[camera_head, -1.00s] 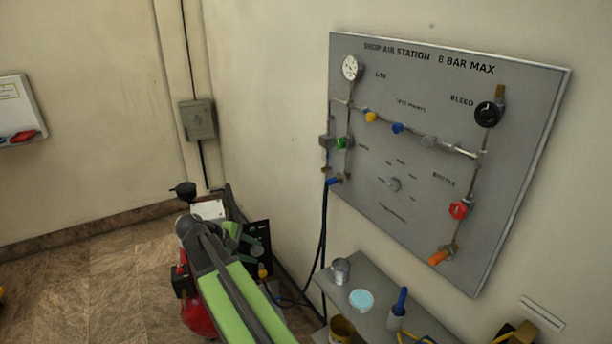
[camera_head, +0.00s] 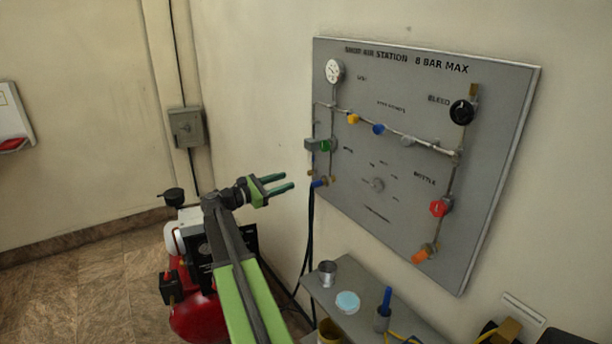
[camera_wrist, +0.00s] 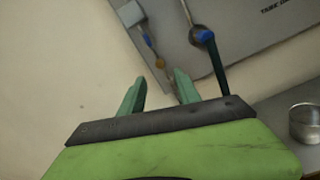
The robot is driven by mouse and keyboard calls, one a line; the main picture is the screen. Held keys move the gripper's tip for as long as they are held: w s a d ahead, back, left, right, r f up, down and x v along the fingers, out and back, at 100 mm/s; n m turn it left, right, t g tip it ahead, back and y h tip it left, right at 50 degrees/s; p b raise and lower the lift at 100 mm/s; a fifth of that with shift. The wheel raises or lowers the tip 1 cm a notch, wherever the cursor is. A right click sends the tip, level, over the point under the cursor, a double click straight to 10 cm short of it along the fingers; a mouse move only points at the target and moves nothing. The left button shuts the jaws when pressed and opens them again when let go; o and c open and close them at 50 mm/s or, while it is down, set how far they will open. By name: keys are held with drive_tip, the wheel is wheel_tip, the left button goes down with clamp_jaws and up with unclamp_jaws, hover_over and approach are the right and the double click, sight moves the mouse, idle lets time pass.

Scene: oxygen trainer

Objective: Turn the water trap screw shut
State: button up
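The water trap hangs at the lower left of the wall panel. Its grey body (camera_head: 311,144) also shows in the wrist view (camera_wrist: 130,13), with a blue part and a small brass-coloured screw (camera_wrist: 160,63) at its lower end. In the head view the screw is too small to make out clearly. My gripper (camera_head: 289,180) is open and empty, just left of the panel's lower left edge. In the wrist view, the screw appears just beyond and between my two green fingertips (camera_wrist: 160,78), apart from them.
A blue-handled valve (camera_wrist: 202,36) with a dark hose hangs right of the trap. A grey shelf (camera_head: 350,318) with a metal cup (camera_head: 327,272) and other items is below the panel. A red tank (camera_head: 200,318) stands at lower left.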

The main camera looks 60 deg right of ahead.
sight(308, 174)
drive_tip(key=x, duration=0.9)
